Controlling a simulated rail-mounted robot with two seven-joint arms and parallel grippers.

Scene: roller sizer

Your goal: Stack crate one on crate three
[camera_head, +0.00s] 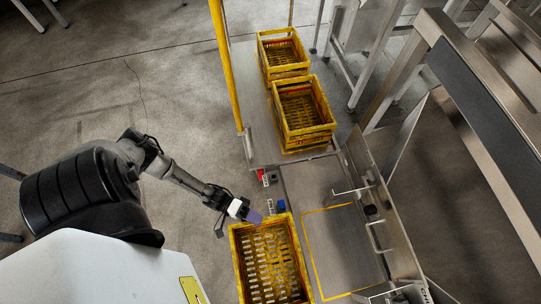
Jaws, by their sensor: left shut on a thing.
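A yellow slatted crate (235,250) is at the bottom centre, left of a yellow outlined rectangle on the metal surface. My left gripper (246,211) is at its far left corner, shut on its rim. The crate looks empty and level, and its near end is cut off by the picture edge. Two more groups of yellow crates stand on the metal table, a nearer one (305,134) and a farther one (285,69). The nearer group looks stacked. No numbers are readable, so I cannot tell which is crate one or three. My right gripper is not in view.
The metal table (240,85) has a yellow post (224,60) on its left edge. The yellow outlined area (335,245) is bare. Metal panels with handles (378,237) and a large steel machine (480,100) bound the right side. Open concrete floor lies at left.

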